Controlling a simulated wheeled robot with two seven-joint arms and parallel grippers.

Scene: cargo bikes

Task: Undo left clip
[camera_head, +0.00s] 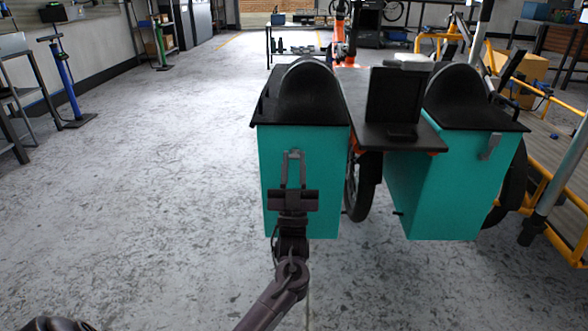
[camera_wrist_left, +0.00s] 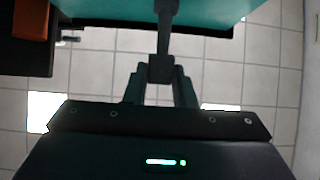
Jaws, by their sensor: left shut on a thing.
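The teal left box (camera_head: 327,195) of the cargo bike has a black lid (camera_head: 318,112) with a domed top. The left clip (camera_head: 294,155) is a small grey latch on its front face, just below the lid. My left gripper (camera_head: 292,178) is in front of that face, with its fingers reaching up to the clip. In the left wrist view, the gripper (camera_wrist_left: 160,80) is shut on the end of the clip (camera_wrist_left: 166,32), a dark bar crossing the black lid edge. I cannot tell whether the clip is still hooked. My right gripper is not in view.
A second teal box (camera_head: 435,195) with its own grey clip (camera_head: 490,147) stands to the right. A black rack (camera_head: 395,115) and a wheel (camera_head: 361,185) are between the boxes. Yellow railing (camera_head: 555,185) lies far right.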

